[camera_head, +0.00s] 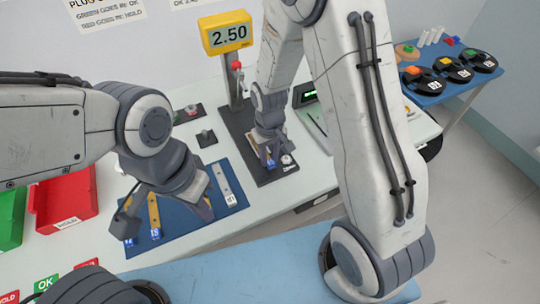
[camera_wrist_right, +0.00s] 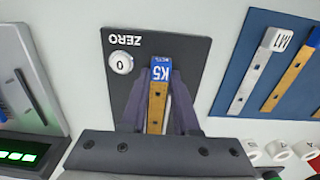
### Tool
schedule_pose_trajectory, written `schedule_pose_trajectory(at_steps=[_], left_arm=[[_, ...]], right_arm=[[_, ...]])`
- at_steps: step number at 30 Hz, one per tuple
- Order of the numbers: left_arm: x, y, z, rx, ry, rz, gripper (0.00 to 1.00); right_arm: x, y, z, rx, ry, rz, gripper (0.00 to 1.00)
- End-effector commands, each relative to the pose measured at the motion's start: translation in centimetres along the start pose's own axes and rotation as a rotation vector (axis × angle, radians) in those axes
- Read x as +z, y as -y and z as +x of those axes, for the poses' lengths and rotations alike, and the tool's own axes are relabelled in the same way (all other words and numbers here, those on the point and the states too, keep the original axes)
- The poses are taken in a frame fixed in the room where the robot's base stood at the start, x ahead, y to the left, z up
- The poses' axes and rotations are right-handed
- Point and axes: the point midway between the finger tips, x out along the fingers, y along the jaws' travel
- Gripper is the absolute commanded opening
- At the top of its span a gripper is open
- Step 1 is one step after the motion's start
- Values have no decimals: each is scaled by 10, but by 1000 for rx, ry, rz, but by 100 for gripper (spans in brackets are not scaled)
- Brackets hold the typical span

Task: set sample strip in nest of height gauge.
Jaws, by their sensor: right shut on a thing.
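The sample strip, with a blue K5 label (camera_wrist_right: 160,75) and a tan body, lies between the fingers of my right gripper (camera_wrist_right: 160,105) in the right wrist view. That gripper is shut on it, over the dark base of the height gauge (camera_wrist_right: 195,55). The nest is hidden under the strip and fingers, so I cannot tell whether the strip touches it. In the head view the height gauge's yellow display (camera_head: 227,33) reads 2.50, and my right gripper (camera_head: 270,157) is low at its base. My left gripper (camera_head: 163,213) is open above the blue mat.
The blue mat (camera_head: 235,178) holds several other strips, left of the gauge. A round white button (camera_wrist_right: 121,63) marked ZERO is beside the K5 strip. Red (camera_head: 66,197) and green (camera_head: 10,215) bins stand at left. A blue side table (camera_head: 430,88) with dark reels is at right.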

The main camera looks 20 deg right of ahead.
Motion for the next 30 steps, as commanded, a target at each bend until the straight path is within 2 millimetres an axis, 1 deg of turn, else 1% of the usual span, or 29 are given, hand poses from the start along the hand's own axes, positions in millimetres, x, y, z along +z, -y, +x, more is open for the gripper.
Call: schedule_pose_trajectory(at_steps=[6, 7, 8, 9, 18, 21, 22, 26, 30], left_arm=[[0, 0, 3, 0, 0, 0, 0], [0, 0, 3, 0, 0, 0, 0], [0, 0, 2, 0, 0, 0, 0], [0, 0, 2, 0, 0, 0, 0], [0, 0, 2, 0, 0, 0, 0], [0, 0, -2, 0, 0, 0, 0], [0, 0, 0, 0, 0, 0, 0], [0, 0, 1, 0, 0, 0, 0], [0, 0, 2, 0, 0, 0, 0]], right_arm=[[0, 0, 4, 0, 1, 0, 0], [0, 0, 4, 0, 1, 0, 33], [0, 0, 3, 0, 1, 0, 44], [0, 0, 3, 0, 1, 0, 59], [0, 0, 2, 0, 1, 0, 59], [0, 0, -4, 0, -1, 0, 59], [0, 0, -6, 0, -2, 0, 59], [-1, 0, -27, 0, -7, 0, 59], [-2, 0, -58, 0, -8, 0, 59]])
